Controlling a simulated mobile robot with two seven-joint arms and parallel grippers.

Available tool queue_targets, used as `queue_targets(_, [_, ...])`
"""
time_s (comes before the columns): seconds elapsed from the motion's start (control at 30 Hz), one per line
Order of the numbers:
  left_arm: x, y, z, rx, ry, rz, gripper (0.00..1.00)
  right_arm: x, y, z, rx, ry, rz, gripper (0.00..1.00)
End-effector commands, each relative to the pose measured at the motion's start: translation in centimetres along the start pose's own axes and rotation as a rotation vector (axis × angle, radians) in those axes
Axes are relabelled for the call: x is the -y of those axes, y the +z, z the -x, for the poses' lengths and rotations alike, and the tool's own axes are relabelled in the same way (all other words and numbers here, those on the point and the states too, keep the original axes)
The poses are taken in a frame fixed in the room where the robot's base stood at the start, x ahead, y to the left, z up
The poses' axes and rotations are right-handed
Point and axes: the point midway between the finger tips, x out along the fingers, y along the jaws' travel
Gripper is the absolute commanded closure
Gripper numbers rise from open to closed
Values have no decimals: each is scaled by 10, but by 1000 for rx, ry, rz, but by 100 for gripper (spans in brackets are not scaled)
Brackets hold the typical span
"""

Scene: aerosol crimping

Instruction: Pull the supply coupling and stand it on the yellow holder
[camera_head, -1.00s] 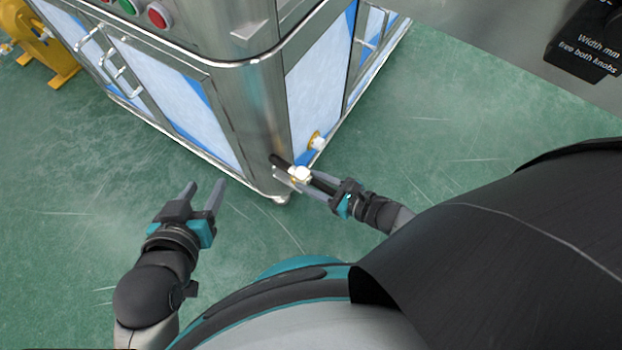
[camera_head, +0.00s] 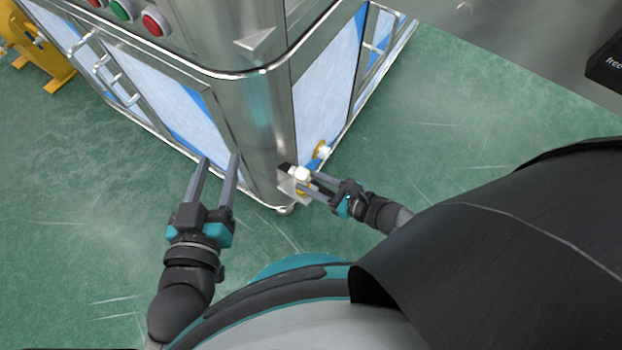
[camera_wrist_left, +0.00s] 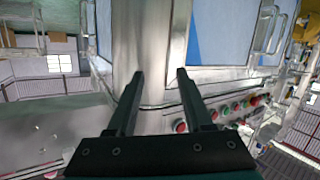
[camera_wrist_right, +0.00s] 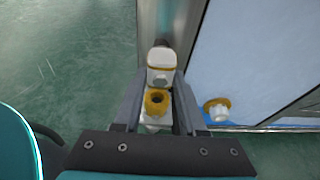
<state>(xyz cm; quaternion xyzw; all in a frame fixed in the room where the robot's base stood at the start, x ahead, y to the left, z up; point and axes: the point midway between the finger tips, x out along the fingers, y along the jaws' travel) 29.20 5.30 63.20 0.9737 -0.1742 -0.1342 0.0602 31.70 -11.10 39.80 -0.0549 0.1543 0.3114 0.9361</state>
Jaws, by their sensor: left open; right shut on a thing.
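The supply coupling (camera_wrist_right: 160,70), a white block with a yellow band, is between the fingertips of my right gripper (camera_wrist_right: 160,77), which is shut on it. It also shows as a white piece in the head view (camera_head: 301,174), by the cabinet's rounded corner. A yellow ring with a dark hole, seemingly the yellow holder (camera_wrist_right: 157,101), sits on a pale bracket. In the right wrist view it appears just below the coupling, which looks apart from its hole. My left gripper (camera_head: 220,158) is open and empty in front of the cabinet.
The steel cabinet (camera_head: 262,110) fills the middle, with buttons (camera_head: 153,23) on top. A white fitting with a yellow ring (camera_wrist_right: 217,108) is on its side panel; it also shows in the head view (camera_head: 322,150). Green floor (camera_head: 440,150) is clear on the right.

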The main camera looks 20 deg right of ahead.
Motion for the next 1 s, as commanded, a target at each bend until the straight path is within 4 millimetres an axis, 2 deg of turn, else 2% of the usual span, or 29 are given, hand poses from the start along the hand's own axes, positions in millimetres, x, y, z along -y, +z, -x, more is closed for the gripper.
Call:
queue_targets(0.3, [-14, -9, 9, -189, 33, 44, 49, 0, -15, -6, 2, -1, -1, 100])
queue_targets(0.6, [-14, -10, 8, -185, 32, 42, 49, 0, -27, -10, 1, 0, -1, 100])
queue_targets(1.0, [-13, -9, 8, -183, 31, 42, 49, 0, -28, -10, 2, 0, 0, 100])
